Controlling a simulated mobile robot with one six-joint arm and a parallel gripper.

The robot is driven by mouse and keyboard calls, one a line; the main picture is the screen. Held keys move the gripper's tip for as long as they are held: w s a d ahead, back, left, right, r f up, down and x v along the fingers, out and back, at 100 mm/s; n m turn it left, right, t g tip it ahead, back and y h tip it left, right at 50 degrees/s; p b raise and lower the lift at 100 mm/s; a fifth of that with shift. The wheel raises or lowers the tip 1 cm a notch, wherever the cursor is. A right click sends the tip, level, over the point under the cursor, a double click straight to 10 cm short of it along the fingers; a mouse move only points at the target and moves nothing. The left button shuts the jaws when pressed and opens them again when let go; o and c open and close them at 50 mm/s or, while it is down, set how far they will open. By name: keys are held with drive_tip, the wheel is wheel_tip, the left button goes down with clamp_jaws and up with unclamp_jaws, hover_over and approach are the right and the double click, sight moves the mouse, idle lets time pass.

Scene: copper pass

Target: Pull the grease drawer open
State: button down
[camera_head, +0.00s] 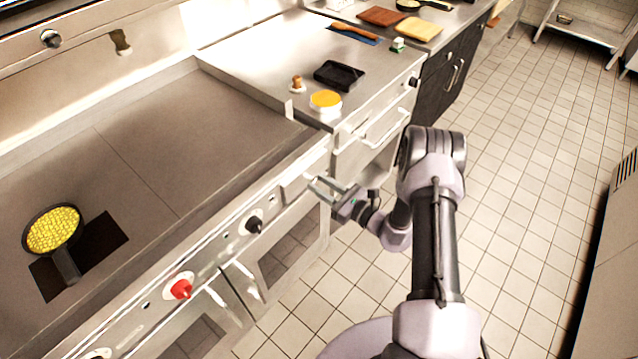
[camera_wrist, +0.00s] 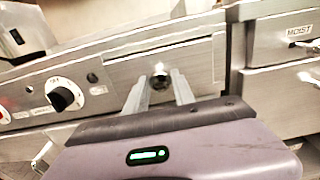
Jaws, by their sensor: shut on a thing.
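The grease drawer (camera_wrist: 205,62) is a flat steel front below the griddle's edge, seen in the wrist view. It also shows in the head view (camera_head: 300,180), at the right end of the griddle's control panel. A small round metal knob (camera_wrist: 160,79) sits on its front. My gripper (camera_wrist: 160,88) has one finger on each side of the knob and is shut on it. In the head view my gripper (camera_head: 318,183) reaches the drawer front from the right. I cannot tell whether the drawer stands slightly out of the panel.
A black dial (camera_wrist: 66,96) is left of the drawer. A drawer labelled MOIST (camera_wrist: 296,32) is to the right. The griddle (camera_head: 160,140) holds a pan of yellow food (camera_head: 53,232). Oven doors (camera_head: 290,240) are below. The tiled floor (camera_head: 500,200) is open at right.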

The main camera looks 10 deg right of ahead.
drive_tip(key=v, duration=1.8)
drive_tip(key=shift+s+d+p, duration=0.15)
drive_tip(key=shift+s+p, duration=0.15)
drive_tip(key=c, duration=1.1)
unclamp_jaws()
drive_tip(key=shift+o, duration=0.2)
drive_tip(key=p+v, duration=0.2)
drive_tip(key=v, duration=1.5)
drive_tip(key=shift+s+d, duration=0.1)
drive_tip(key=shift+s, duration=0.05)
